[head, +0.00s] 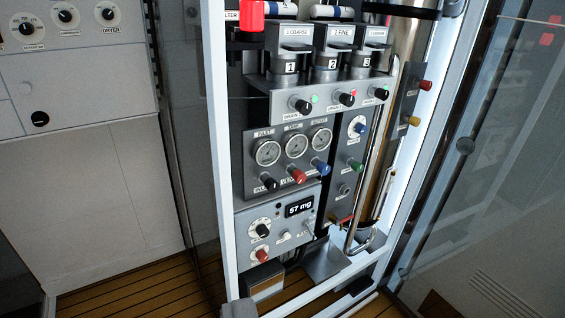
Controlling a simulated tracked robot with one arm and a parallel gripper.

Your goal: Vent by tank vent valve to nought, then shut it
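The fill panel (242,165) stands in a white-framed cabinet. Three round gauges sit in a row: left (267,153), middle (295,146) and right (320,139). Their needles are too small to read. Below them are a black knob (269,184), a red knob (299,176) and a blue knob (322,169). To the right are another blue knob (361,129) by a white dial and a green knob (355,165). Most labels are too small to read, so I cannot tell which is the tank vent valve. My gripper is not in view.
Three numbered filters (328,62) stand above black drain knobs. A display (299,205) reads 57 mg. Red (425,85) and yellow (414,121) knobs stick out at right. The white frame post (221,150) and a glass door (480,150) flank the panel. Wooden floor (130,295) lies clear at left.

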